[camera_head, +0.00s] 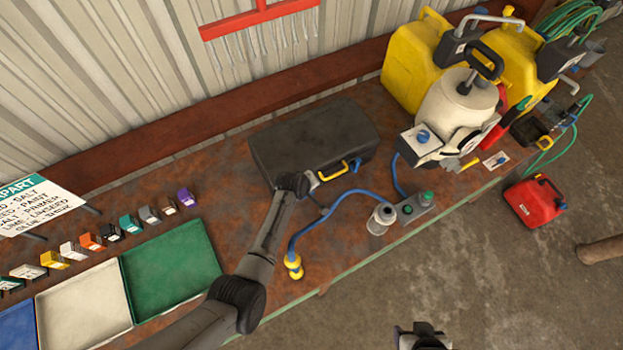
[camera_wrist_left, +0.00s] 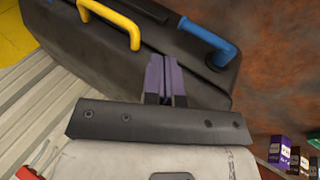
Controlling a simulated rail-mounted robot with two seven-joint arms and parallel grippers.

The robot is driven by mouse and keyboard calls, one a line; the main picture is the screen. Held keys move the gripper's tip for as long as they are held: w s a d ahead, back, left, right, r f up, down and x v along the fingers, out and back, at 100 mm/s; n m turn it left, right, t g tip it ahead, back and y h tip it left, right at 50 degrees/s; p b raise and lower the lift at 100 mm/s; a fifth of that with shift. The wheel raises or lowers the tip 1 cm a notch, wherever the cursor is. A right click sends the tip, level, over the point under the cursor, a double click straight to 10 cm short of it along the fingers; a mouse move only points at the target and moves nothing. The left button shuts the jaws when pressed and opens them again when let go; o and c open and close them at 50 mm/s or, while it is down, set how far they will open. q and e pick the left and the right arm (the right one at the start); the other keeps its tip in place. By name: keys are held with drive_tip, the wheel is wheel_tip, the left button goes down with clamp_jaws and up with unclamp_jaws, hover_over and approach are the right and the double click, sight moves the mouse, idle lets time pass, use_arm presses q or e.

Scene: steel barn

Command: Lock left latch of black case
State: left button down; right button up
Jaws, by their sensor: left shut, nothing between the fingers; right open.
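The black case (camera_head: 312,138) lies on the rusty bench with its lid down, its yellow handle (camera_head: 333,171) on the front side. A blue latch (camera_head: 355,164) shows right of the handle. In the left wrist view a blue latch lever (camera_wrist_left: 210,40) stands at the case's left part, right of the yellow handle (camera_wrist_left: 115,22). My left gripper (camera_head: 312,183) is at the case's front left and covers that latch in the head view. Its purple-grey fingers (camera_wrist_left: 165,75) are shut and empty, close beside the lever; contact is unclear. My right gripper (camera_head: 420,332) is open, away from the bench.
A blue hose (camera_head: 318,222) with yellow ends curves over the bench before the case. A white sprayer tank (camera_head: 452,108) and yellow jerrycans (camera_head: 412,62) stand to the right. A green tray (camera_head: 168,268) and several small coloured boxes lie to the left.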

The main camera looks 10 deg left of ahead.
use_arm(q)
drive_tip(key=shift+s+d+r, duration=0.15)
drive_tip(key=shift+r, duration=1.05)
drive_tip(key=shift+s+d+r, duration=0.15)
drive_tip(key=shift+r, duration=1)
drive_tip(key=s+a+f+m+y, duration=0.1)
drive_tip(key=s+a+f+m, duration=0.1)
drive_tip(key=s+a, duration=0.55)
drive_tip(key=s+a+r+m, duration=0.1)
drive_tip(key=s+r+m, duration=0.2)
drive_tip(key=s, duration=0.7)
drive_tip(key=s+a+r+m+g+y, duration=0.1)
drive_tip(key=s+r, duration=0.3)
drive_tip(key=s, duration=0.5)
drive_tip(key=s+a+r+m, duration=0.3)
drive_tip(key=s+r+m, duration=0.1)
drive_tip(key=s, duration=0.6)
drive_tip(key=shift+s+m+g, duration=0.3)
drive_tip(key=shift+g, duration=0.1)
drive_tip(key=shift+f, duration=0.1)
